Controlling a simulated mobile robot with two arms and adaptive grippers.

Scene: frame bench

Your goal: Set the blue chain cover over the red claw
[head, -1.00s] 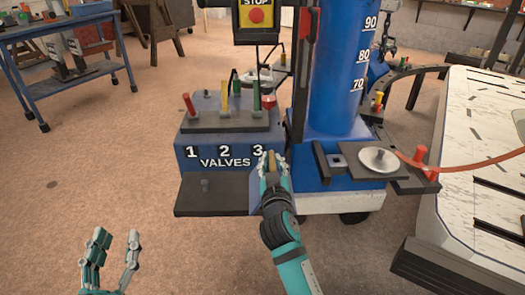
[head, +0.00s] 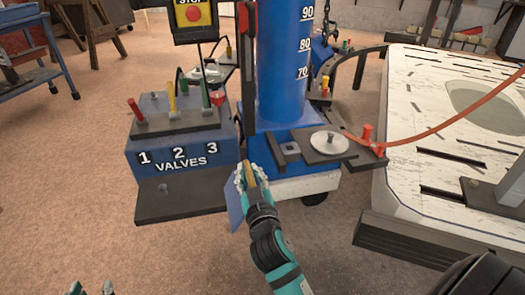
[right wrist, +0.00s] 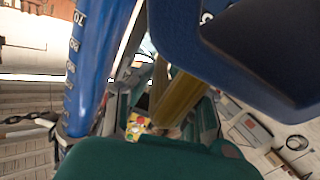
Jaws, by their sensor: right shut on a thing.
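My right gripper (head: 250,182) is shut on a yellow-brown bar (right wrist: 178,98). The bar seems to belong to a blue piece, likely the blue chain cover (head: 236,209), which hangs below and left of the fingers. In the right wrist view the dark blue piece (right wrist: 265,55) fills the upper right. A small red upright piece (head: 367,134) stands on the dark bracket right of the tower, with a red line at it. I cannot tell whether it is the red claw. My left gripper (head: 91,288) shows only its fingertips, spread apart, at the bottom edge.
The blue tower (head: 284,60) stands just beyond my right gripper. The valve box (head: 178,150) with coloured levers is to its left. A round metal disc (head: 326,143) sits on the bracket. The white bench (head: 400,175) fills the right. Floor at lower left is clear.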

